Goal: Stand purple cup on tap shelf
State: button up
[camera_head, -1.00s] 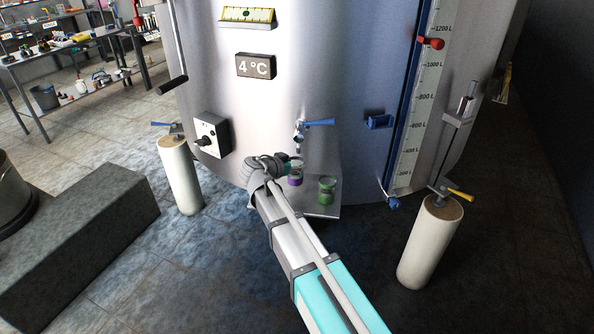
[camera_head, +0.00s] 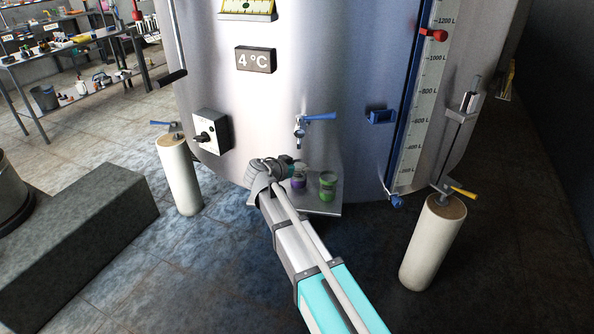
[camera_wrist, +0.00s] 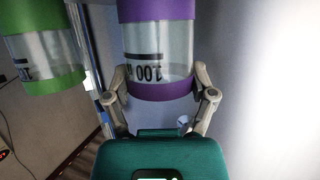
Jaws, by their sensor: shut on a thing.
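The purple cup, clear with purple bands, is partly hidden by my gripper in the head view (camera_head: 299,183) and fills the upper middle of the wrist view (camera_wrist: 158,62). My gripper (camera_wrist: 160,92) is shut on the purple cup, one finger on each side near its purple band. The head view shows my gripper (camera_head: 290,170) over the left part of the tap shelf (camera_head: 318,208). The cup looks upright at the shelf; I cannot tell whether its base touches it. The tap (camera_head: 301,128) with a blue lever is on the tank wall above the shelf.
A green cup (camera_head: 327,187) stands on the shelf just right of the purple cup; it also shows in the wrist view (camera_wrist: 43,50). The tank wall (camera_head: 340,75) is close behind. A control box (camera_head: 211,132) is left, and white posts (camera_head: 180,173) flank the shelf.

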jog(key=shift+f, duration=0.15)
jog(key=o, duration=0.8)
jog(key=shift+o, duration=0.2)
jog(key=shift+s+r, duration=0.15)
jog(key=shift+r, duration=0.15)
jog(key=shift+s+a+r+p, duration=0.15)
jog(key=shift+s+a+p, duration=0.1)
jog(key=shift+s+p, duration=0.05)
jog(key=p+v, duration=0.4)
jog(key=v, duration=0.7)
jog(key=shift+d, duration=0.15)
